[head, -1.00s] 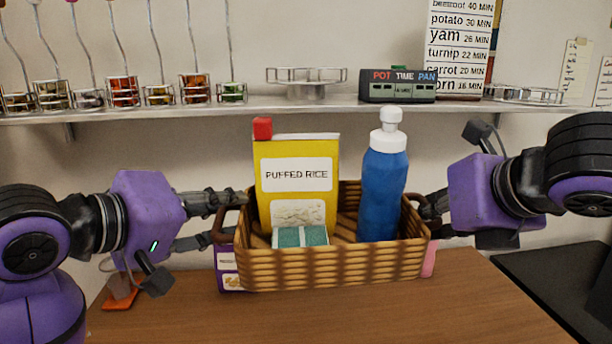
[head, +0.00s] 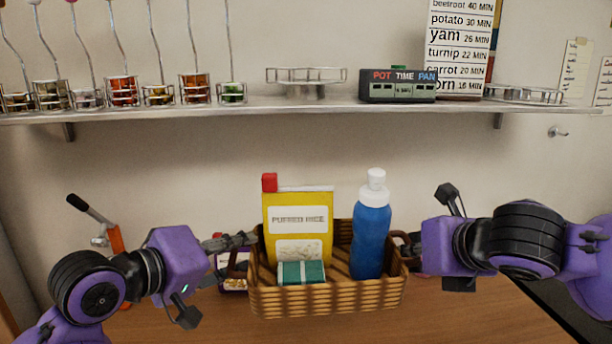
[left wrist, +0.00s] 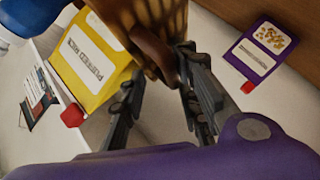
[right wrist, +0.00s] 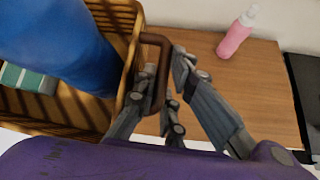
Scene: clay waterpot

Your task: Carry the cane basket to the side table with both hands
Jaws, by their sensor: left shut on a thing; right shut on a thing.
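The brown woven cane basket (head: 330,298) is in the middle of the head view, roughly level. It holds a yellow puffed rice box (head: 298,235), a blue bottle with a white cap (head: 371,235) and a teal packet (head: 301,272). My left gripper (head: 243,242) is shut on the basket's left handle, which shows in the left wrist view (left wrist: 153,52). My right gripper (head: 407,250) is shut on the right handle, which shows in the right wrist view (right wrist: 156,75). I cannot tell whether the basket's underside touches the wooden tabletop (head: 440,315).
A pink bottle (right wrist: 238,33) stands beyond the right handle. An orange device with a black lever (head: 115,238) stands left. A wall shelf (head: 330,105) with jars and a timer runs above. A black surface (right wrist: 302,90) lies right.

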